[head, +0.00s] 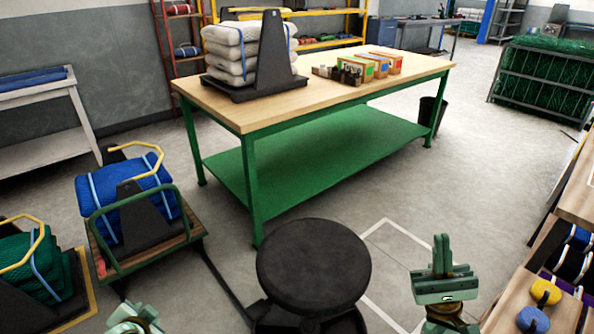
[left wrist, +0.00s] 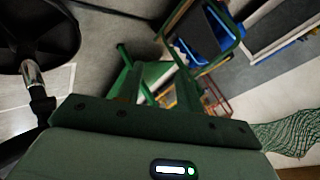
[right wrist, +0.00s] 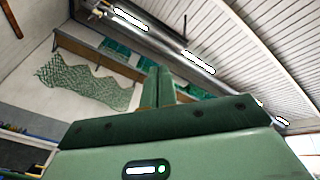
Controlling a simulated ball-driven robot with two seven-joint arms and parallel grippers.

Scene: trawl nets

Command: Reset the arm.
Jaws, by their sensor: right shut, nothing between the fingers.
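My right gripper (head: 442,240) stands at the lower right of the head view with its fingers pointing up. Its two fingers are together with nothing between them, and they also show closed in the right wrist view (right wrist: 158,75). My left gripper shows only in part at the bottom left edge of the head view. In the left wrist view the fingers of my left gripper (left wrist: 155,82) stand apart, with no object held between them that I can make out.
A green-framed table (head: 350,95) ahead bears a stack of white bundles (head: 228,50) and several small boxes (head: 380,63). A cart (head: 150,255) with a blue net bundle (head: 95,190) stands at left. A bench (head: 550,315) with yellow and blue pieces is at right.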

